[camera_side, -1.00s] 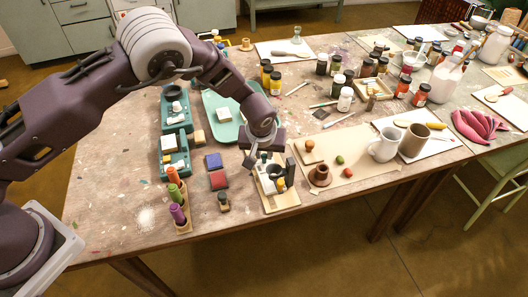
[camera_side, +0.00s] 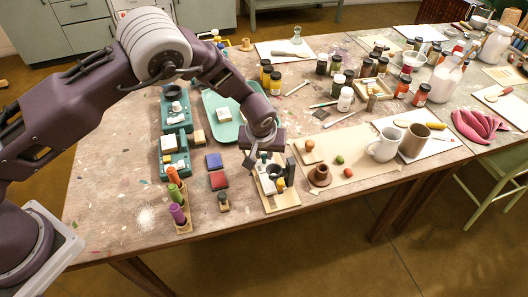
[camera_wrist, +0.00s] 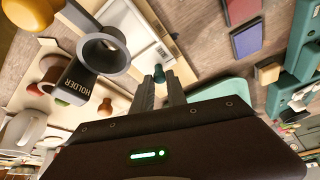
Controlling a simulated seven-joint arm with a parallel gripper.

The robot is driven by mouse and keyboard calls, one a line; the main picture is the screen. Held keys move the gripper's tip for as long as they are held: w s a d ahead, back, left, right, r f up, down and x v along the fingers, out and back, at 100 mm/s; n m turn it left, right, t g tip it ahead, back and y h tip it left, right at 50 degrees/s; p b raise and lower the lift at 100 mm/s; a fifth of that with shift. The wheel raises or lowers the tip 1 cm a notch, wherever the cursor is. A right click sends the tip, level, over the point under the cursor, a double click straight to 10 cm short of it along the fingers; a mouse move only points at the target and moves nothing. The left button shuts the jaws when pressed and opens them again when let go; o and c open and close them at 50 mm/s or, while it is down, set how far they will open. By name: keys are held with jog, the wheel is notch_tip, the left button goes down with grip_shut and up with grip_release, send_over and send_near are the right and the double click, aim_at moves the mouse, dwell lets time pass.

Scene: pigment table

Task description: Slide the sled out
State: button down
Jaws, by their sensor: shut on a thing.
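A pale wooden board (camera_side: 284,205) near the table's front edge carries a small fixture. On it a white sled-like piece (camera_wrist: 146,42) lies between pale rails. In the side view my gripper (camera_side: 263,151) is low over the back of the board. How the knob joins the white piece is hard to see.
A dark ring labelled HOLDER (camera_wrist: 104,54) and an orange-yellow knob (camera_wrist: 98,22) stand close beside the white piece. A black block (camera_side: 291,170) is at the board's right. Blue (camera_side: 214,160) and red (camera_side: 218,180) pads lie left. A tan mat (camera_side: 350,155) lies right.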

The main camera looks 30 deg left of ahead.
jog(key=w+a, duration=0.5)
dwell(0.3)
jog(key=shift+a, duration=0.1)
jog(key=c, duration=1.5)
grip_release()
jog(key=shift+w, duration=0.1)
jog(key=shift+o, duration=0.8)
jog(key=v, duration=0.7)
